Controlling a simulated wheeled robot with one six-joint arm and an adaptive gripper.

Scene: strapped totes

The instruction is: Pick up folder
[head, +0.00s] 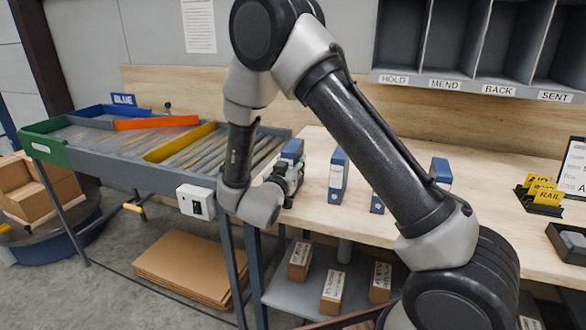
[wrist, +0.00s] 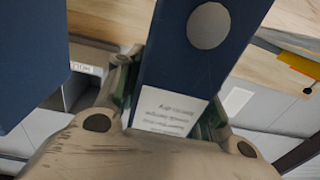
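A blue folder (wrist: 195,75) with a pale round spot and a white printed label fills the space between my fingers in the wrist view. My gripper (wrist: 168,105) has a finger against each side of it and appears shut on it. In the head view the folder (head: 292,149) shows partly behind my gripper (head: 287,180), at the left end of the wooden table. I cannot tell whether its base touches the table. Another blue folder (head: 338,178) stands upright just to the right. More blue folders (head: 441,171) are partly hidden by my arm.
A roller conveyor (head: 120,150) with coloured dividers adjoins the table (head: 330,215) on the left. Labelled pigeonholes (head: 475,80) hang above at the back right. Yellow cards (head: 541,191) and a dark tray (head: 567,241) sit at the right. Small boxes (head: 333,285) stand on the shelf below.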

